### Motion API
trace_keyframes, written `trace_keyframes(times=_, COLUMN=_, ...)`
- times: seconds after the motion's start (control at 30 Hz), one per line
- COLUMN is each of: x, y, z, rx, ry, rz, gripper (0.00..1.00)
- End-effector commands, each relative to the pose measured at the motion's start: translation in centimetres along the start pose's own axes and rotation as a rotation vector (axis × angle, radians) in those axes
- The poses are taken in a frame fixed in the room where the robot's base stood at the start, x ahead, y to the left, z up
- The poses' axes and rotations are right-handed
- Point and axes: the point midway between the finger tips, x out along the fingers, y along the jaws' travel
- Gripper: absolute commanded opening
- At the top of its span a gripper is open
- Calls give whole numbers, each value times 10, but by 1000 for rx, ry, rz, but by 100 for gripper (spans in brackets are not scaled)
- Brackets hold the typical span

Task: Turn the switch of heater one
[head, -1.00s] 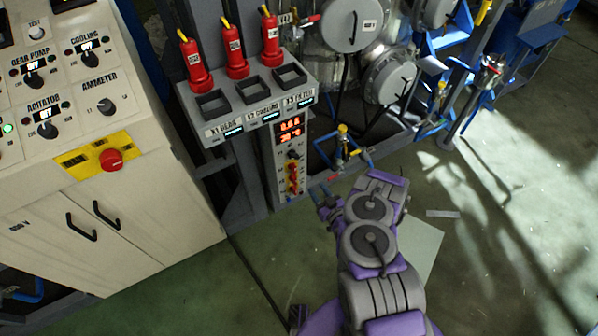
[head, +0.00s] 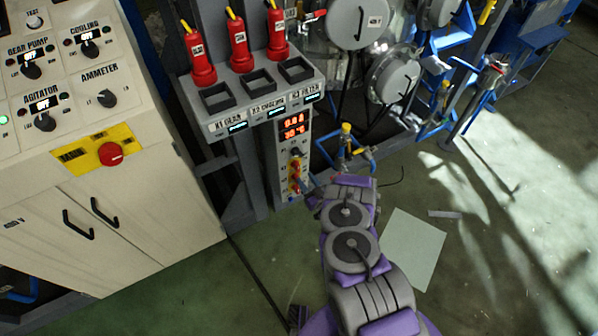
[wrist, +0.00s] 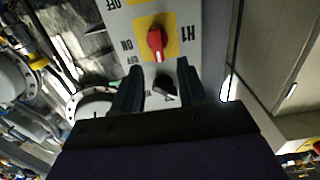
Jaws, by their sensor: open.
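The H1 switch is a red knob on a yellow plate (wrist: 155,42) in the wrist view, with H1 printed to its right and ON and OFF lettering to its left. Its white mark points down toward my gripper. My gripper (wrist: 158,69) is open and empty, its two dark fingers pointing at the panel just below the knob. A black knob (wrist: 165,86) shows between the fingers. In the head view the narrow control box (head: 290,150) carries a red lit display and red switches (head: 295,168). My gripper (head: 312,190) is at the box's lower right, its fingertips unclear there.
A shelf (head: 225,125) with red-capped items and empty square holders juts out above the box. A cream console (head: 110,190) with knobs and a red stop button stands left. Blue pipework and a yellow valve (head: 346,128) lie right of the box.

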Motion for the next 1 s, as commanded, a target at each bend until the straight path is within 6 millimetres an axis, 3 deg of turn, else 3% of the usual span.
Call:
trace_keyframes(times=0.2, x=38, y=2, z=1, rx=3, ry=4, rz=1, gripper=42)
trace_keyframes(times=0.4, x=59, y=3, z=0, rx=3, ry=3, rz=1, gripper=42)
trace_keyframes(times=0.8, x=65, y=1, z=0, rx=1, ry=-1, rz=2, gripper=41)
trace_keyframes(times=1.0, x=64, y=2, z=-1, rx=3, ry=0, rz=1, gripper=21)
